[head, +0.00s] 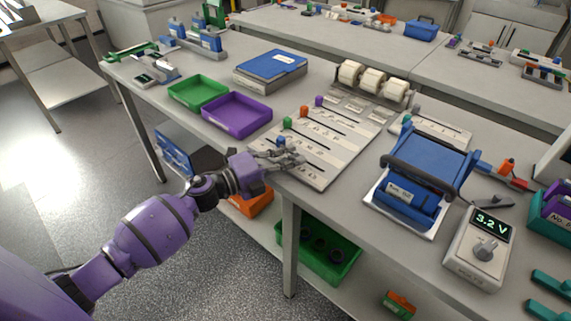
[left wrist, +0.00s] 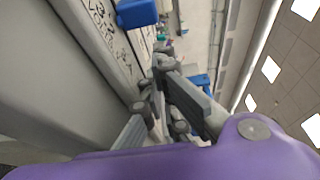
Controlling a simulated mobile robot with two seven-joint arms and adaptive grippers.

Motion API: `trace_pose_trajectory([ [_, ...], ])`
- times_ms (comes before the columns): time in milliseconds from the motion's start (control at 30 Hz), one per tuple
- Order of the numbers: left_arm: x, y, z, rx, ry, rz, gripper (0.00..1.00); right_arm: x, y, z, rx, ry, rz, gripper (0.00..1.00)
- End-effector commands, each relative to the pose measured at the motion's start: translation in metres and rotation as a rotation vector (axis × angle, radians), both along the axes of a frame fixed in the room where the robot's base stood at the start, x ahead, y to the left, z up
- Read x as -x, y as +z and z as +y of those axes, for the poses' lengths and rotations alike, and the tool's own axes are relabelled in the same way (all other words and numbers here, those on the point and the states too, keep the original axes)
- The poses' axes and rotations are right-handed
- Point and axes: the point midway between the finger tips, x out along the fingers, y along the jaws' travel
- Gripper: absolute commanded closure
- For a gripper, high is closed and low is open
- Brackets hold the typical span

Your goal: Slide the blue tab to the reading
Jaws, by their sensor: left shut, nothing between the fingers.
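The slider board (head: 318,170) lies on the table with several slots, printed scales and coloured tabs. The blue tab (head: 281,142) stands at the left end of the slot nearest the table's front edge. My left gripper (head: 298,158) is shut and empty, low over the board's near part, just right of and nearer than the blue tab. In the left wrist view the blue tab (left wrist: 136,13) shows at the top, apart from the fingers (left wrist: 160,65). The meter (head: 480,250) at right displays 3.2 V. The printed scale numbers are too small to read. My right gripper is not in view.
Green (head: 288,123), orange (head: 304,111) and purple (head: 319,100) tabs stand on the farther slots. A purple tray (head: 238,130) lies left of the board. A blue device with a dark handle (head: 400,192) stands to the right. White rolls (head: 373,80) stand behind.

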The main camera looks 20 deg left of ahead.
Motion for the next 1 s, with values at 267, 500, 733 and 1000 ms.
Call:
trace_pose_trajectory([
  [267, -0.005, -0.001, 0.017, 0.002, -0.003, 0.002, 1.00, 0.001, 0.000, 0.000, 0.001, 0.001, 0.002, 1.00],
  [500, -0.005, -0.001, 0.018, 0.002, -0.004, 0.002, 1.00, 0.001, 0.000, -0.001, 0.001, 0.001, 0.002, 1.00],
  [733, -0.011, -0.004, 0.033, 0.000, -0.001, 0.004, 1.00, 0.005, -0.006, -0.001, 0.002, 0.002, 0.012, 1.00],
  [1000, -0.012, -0.001, 0.035, 0.003, -0.003, 0.001, 1.00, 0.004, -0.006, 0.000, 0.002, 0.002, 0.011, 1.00],
])
